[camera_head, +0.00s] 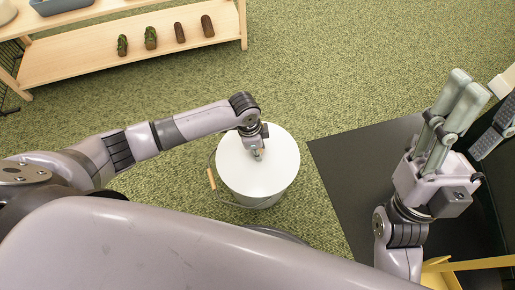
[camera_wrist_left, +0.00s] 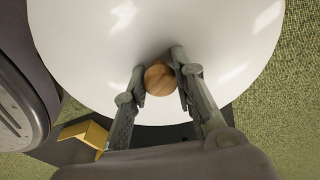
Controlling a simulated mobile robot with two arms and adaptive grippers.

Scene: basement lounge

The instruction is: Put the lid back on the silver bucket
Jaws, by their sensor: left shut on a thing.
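The white round lid (camera_head: 275,170) covers the top of the silver bucket in the head view. Only a thin strip of the bucket's side (camera_head: 250,203) shows below the lid's edge. I cannot tell whether the lid is seated or slightly above the rim. My left gripper (camera_head: 257,154) is over the lid and shut on its knob. In the left wrist view, the round wooden knob (camera_wrist_left: 160,79) sits between the two fingers (camera_wrist_left: 160,75), with the white lid (camera_wrist_left: 90,60) behind. My right gripper (camera_head: 468,84) is raised at the right, away from the bucket; its finger gap is unclear.
The bucket's wire handle with a wooden grip (camera_head: 211,179) hangs at its left. A wooden shelf (camera_head: 90,62) with several small brown and green items stands at upper left. A black mat (camera_head: 345,165) lies right of the bucket. Green carpet around the bucket is clear.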

